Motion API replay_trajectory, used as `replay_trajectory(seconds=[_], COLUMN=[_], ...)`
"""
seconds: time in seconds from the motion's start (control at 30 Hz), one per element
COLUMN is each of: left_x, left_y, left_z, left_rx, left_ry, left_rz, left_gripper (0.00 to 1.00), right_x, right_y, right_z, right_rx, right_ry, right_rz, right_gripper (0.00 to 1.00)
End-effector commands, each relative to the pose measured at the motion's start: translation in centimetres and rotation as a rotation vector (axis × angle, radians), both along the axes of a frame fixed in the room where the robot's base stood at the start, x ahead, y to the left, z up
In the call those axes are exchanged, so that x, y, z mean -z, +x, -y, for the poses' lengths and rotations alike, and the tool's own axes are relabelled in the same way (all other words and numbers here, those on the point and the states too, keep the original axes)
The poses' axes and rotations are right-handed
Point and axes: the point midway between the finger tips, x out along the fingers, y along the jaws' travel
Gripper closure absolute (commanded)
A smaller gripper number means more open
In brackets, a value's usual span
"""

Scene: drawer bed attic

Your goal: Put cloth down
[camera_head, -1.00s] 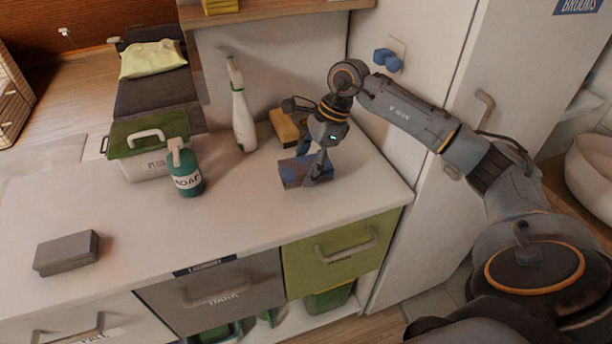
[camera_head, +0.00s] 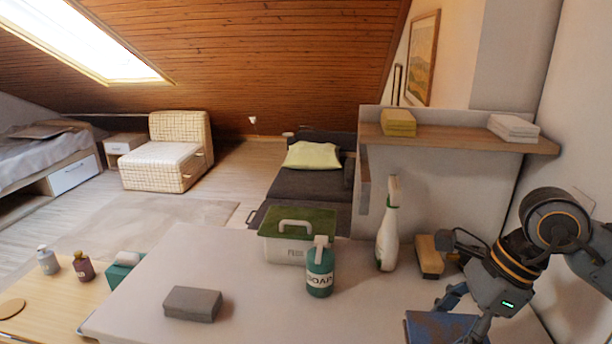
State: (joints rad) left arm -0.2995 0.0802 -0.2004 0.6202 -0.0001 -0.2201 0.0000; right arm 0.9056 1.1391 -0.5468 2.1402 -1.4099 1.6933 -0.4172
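A folded blue cloth with brown patches (camera_head: 430,329) is at the lower right of the head view, at the white counter (camera_head: 262,305). The bottom of the picture cuts it off. My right gripper (camera_head: 466,312) points down at the cloth, with one finger on its far side and one on its near side. I cannot tell whether the fingers press on it or stand clear of it. My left gripper is not in view.
On the counter stand a grey block (camera_head: 193,304), a soap bottle (camera_head: 320,275), a green-lidded box (camera_head: 284,250), a spray bottle (camera_head: 388,235) and a tan brush or block (camera_head: 429,257). A wooden shelf (camera_head: 455,142) hangs above. The counter's middle is clear.

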Motion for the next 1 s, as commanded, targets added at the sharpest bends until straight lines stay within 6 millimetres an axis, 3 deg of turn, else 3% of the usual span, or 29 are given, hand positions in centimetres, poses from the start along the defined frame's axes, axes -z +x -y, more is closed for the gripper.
replay_trajectory(seconds=[0.17,0.5,0.7,0.83,1.0], left_x=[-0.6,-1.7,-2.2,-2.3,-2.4], left_y=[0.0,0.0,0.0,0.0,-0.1], left_z=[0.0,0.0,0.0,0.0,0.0], left_rx=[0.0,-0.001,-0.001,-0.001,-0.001], left_ry=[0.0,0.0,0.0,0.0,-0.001], left_rz=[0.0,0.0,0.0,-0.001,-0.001], left_gripper=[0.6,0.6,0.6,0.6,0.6], right_x=[1.7,6.2,8.1,8.7,9.1], right_y=[-0.2,-1.7,-2.6,-3.0,-3.1], right_z=[-1.5,-4.7,-5.3,-5.4,-5.4], right_rx=[-0.299,-1.171,-1.589,-1.745,-1.814], right_ry=[0.003,0.0,-0.002,-0.001,-0.001], right_rz=[-0.003,-0.005,-0.004,-0.004,-0.001], right_gripper=[0.68,0.68,0.68,0.68,0.68])
